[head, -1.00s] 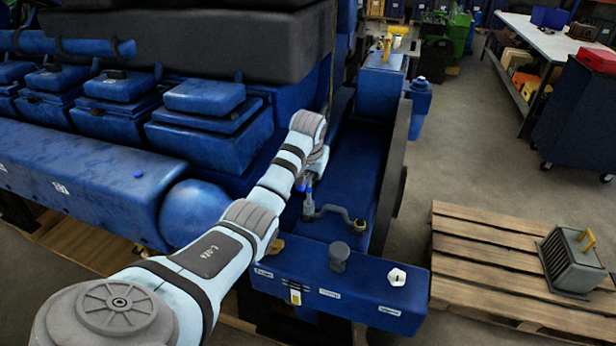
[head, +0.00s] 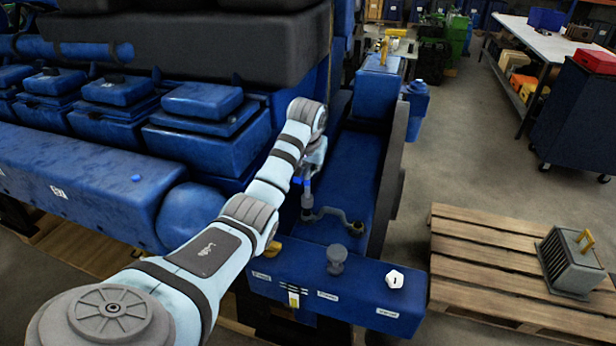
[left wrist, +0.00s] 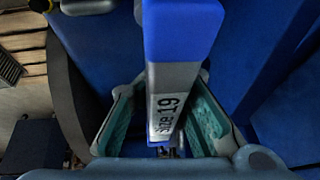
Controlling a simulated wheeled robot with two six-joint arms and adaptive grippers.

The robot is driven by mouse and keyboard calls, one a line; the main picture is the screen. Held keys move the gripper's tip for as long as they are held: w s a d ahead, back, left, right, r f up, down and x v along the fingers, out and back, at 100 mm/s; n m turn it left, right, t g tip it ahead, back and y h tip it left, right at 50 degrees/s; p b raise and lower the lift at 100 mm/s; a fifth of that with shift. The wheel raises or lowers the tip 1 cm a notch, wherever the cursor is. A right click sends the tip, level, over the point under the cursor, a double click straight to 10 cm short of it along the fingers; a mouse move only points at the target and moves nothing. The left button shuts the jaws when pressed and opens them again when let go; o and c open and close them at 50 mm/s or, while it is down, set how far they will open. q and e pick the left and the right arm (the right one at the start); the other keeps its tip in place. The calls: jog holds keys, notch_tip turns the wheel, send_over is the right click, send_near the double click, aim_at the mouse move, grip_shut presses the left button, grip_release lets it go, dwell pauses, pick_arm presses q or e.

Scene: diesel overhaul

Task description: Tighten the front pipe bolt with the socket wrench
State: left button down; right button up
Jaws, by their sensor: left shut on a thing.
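My left gripper (left wrist: 165,115) is shut on the socket wrench (left wrist: 184,30), which has a blue and grey body and a label reading "size 19". In the head view the left gripper (head: 312,172) is partly hidden by its own wrist. The wrench (head: 307,197) hangs below it, roughly upright, with its lower end at the left end of a curved grey pipe (head: 330,213) in the blue trough. The front pipe bolt cannot be made out under the wrench, and I cannot tell whether the socket sits on it. My right gripper is not in view.
The blue engine (head: 80,185) fills the left side. A wooden pallet (head: 480,255) with a grey finned part (head: 570,265) lies at right.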

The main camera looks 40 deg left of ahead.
pick_arm(q)
jog(key=shift+r, duration=0.15)
notch_tip(320, 180, up, 6)
dwell(0.4)
